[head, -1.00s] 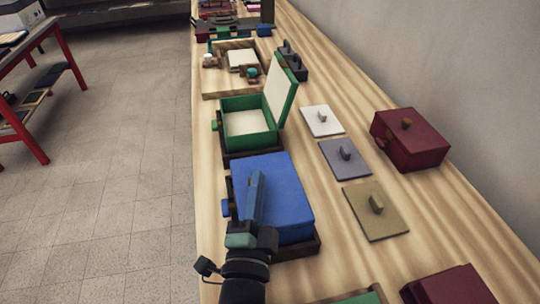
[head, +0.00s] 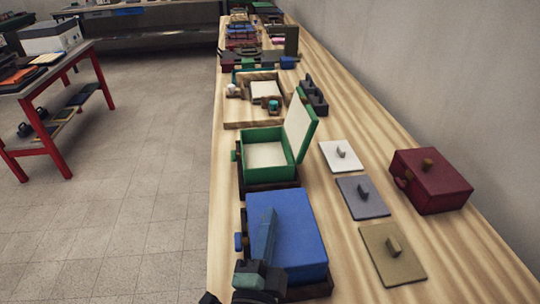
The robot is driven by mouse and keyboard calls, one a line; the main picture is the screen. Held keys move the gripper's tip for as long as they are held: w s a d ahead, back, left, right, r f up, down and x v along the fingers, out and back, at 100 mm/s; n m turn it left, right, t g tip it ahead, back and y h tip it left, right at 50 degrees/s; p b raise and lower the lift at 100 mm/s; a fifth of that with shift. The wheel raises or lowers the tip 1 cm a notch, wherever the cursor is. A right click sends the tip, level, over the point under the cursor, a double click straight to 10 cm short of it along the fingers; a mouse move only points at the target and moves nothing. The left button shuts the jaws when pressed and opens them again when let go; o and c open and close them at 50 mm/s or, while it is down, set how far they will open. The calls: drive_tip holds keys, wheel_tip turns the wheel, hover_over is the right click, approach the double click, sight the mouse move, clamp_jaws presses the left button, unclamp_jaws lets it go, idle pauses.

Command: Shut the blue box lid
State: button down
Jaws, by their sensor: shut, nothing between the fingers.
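The blue box (head: 297,228) sits in a dark wooden tray (head: 312,288) at the near part of the wooden bench. Its blue lid lies flat on top and looks shut. A small blue tab (head: 240,241) shows on its left side. My gripper (head: 267,222) is shut and empty, with its fingers over the left part of the blue lid. Whether the fingers touch the lid is hard to tell. The gripper hides part of the box's front left corner.
A green box (head: 265,153) with its lid raised stands behind the blue one. White (head: 340,155), grey (head: 362,197) and tan (head: 391,253) knobbed plates lie to the right, near a dark red box (head: 431,180). A red-framed table (head: 45,110) stands across the floor at left.

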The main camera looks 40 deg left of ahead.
wheel_tip(320, 180, up, 4)
drive_tip(key=shift+f+p, duration=0.15)
drive_tip(key=shift+p, duration=1.1)
drive_tip(key=s+d+f+b, duration=0.3)
drive_tip(key=s+d+b, duration=0.2)
drive_tip(key=d+b, duration=0.2)
drive_tip(key=shift+s+d, duration=0.3)
drive_tip(key=shift+d, duration=0.05)
drive_tip(key=shift+f, duration=0.1)
